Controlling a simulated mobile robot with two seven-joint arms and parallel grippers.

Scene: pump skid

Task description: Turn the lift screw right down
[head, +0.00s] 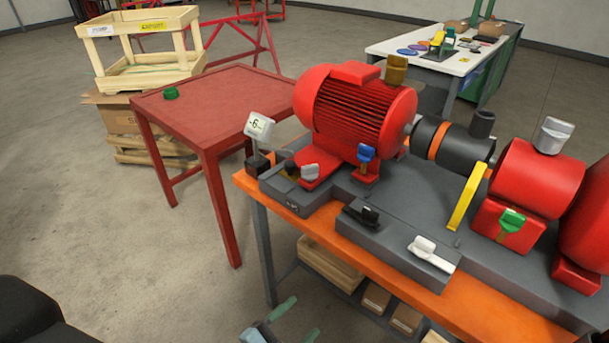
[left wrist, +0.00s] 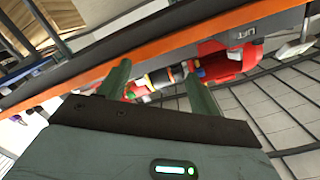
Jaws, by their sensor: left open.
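I cannot tell for certain which handle is the lift screw. My left gripper (head: 297,321) is low at the bottom of the head view, in front of the bench and apart from the handles. Its green fingers (left wrist: 159,72) are open and empty. My right gripper is not in view.
The red motor (head: 360,110) and red pump (head: 535,180) stand on the skid. The orange bench edge (head: 465,312) lies above my left gripper, with wooden boxes (head: 330,262) below.

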